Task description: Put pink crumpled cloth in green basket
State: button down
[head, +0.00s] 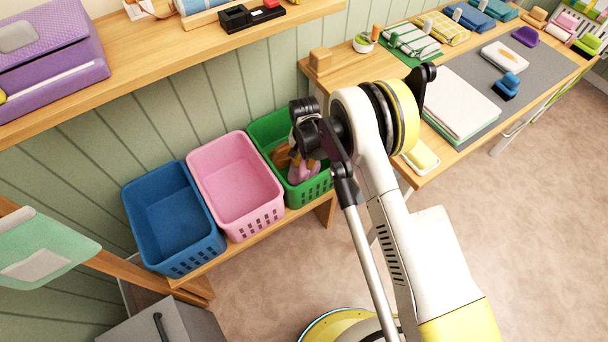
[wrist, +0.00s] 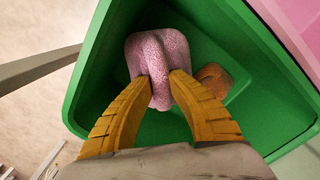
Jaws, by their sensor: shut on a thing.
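The pink crumpled cloth (wrist: 158,58) is held between the two yellow fingers of my gripper (wrist: 160,88) in the wrist view. The green basket (wrist: 105,50) surrounds the cloth in that view, and its inner walls and floor show behind it. In the head view the green basket (head: 262,128) is the right one of three, and my gripper (head: 292,160) reaches down into it. The cloth (head: 299,172) shows partly there, below my wrist. I cannot tell whether the cloth touches the basket floor. A brown item (wrist: 213,82) lies in the basket beside the cloth.
A pink basket (head: 238,165) and a blue basket (head: 165,225) stand left of the green one on a low wooden bench (head: 250,240). A wooden shelf (head: 160,55) runs above. A table (head: 420,165) with folded cloths stands to the right.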

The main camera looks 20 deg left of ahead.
jog(key=shift+f+b, duration=1.05)
jog(key=shift+f, duration=2.4)
jog(key=shift+f, duration=0.15)
jog(key=c, duration=1.4)
grip_release()
